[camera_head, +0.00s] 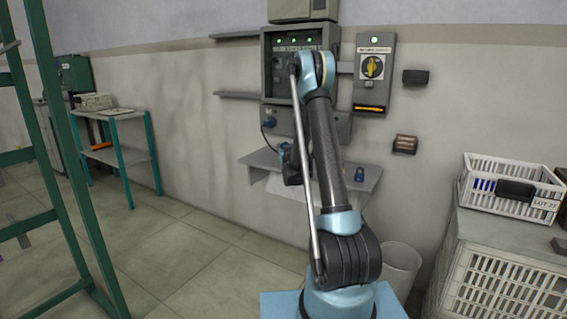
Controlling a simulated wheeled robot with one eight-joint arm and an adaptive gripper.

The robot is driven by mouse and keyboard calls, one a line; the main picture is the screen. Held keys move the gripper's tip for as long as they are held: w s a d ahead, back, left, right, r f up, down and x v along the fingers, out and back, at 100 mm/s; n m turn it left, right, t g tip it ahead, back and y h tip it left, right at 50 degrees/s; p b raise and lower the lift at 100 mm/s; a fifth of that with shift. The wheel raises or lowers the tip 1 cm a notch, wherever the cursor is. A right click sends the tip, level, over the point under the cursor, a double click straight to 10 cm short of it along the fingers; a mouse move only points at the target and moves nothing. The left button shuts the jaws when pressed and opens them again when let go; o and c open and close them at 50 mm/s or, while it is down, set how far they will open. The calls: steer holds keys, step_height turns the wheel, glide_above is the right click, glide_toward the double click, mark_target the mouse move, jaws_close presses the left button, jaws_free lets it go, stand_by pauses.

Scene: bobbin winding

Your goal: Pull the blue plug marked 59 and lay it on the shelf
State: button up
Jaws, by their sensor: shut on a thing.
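My gripper (292,174) is small and dark in this view, low in front of the wall shelf, left of my forearm. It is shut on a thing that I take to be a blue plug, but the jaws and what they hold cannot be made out. The grey shelf (368,186) juts from the wall below the socket box (338,124). One blue plug (268,123) sits at the left of that box. Another blue plug (360,174) stands on the shelf's right part. No number is legible on either. My arm hides the middle of the box and shelf.
A grey cabinet (268,62) with green lamps and a rotary switch box (373,68) hang above. A white bin (400,268) stands below right. White crates (480,202) are at the right. A green frame (62,150) and a teal-legged table (122,112) are at the left.

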steer(key=shift+s+d+f, duration=0.2)
steer(key=shift+s+f, duration=0.15)
steer(key=shift+f, duration=0.1)
steer(key=shift+s+f, duration=0.1)
steer(key=shift+f, duration=0.45)
steer(key=f, duration=0.1)
steer(key=w+f, duration=0.2)
steer(key=shift+w+d+f, duration=0.2)
steer(key=shift+d+f, duration=0.1)
steer(key=shift+f, duration=0.1)
steer(key=shift+s+a+r, duration=0.25)
steer(key=shift+s+a, duration=0.05)
steer(key=shift+s, duration=0.2)
steer(key=o, duration=1.5)
steer(key=shift+s+a, duration=0.1)
steer(key=shift+o, duration=0.2)
steer(key=o, duration=0.4)
